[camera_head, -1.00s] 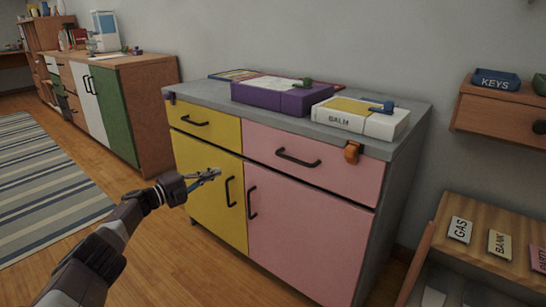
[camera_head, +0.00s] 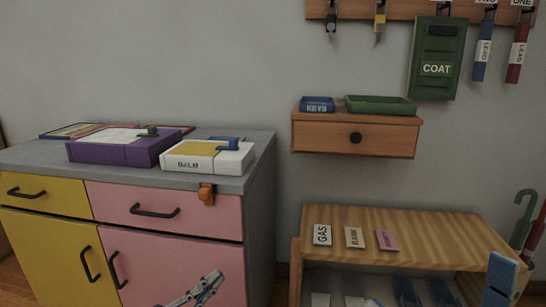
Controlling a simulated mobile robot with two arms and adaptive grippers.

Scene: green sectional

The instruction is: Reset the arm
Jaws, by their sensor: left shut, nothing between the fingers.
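My left gripper (camera_head: 214,279) shows at the bottom edge of the head view, in front of the pink lower door (camera_head: 150,262) of the cabinet. Its fingers are shut with nothing between them. They point up and to the right. The rest of my left arm is below the picture. I cannot tell whether the gripper touches the door, but it looks apart from it. My right gripper is not in view.
The cabinet's grey top (camera_head: 40,158) holds a purple box (camera_head: 124,149) and a white-yellow box (camera_head: 208,156). Right are a wall drawer (camera_head: 350,136) with a green tray (camera_head: 380,105), a wooden bench (camera_head: 430,236), and a hanging green COAT box (camera_head: 437,62).

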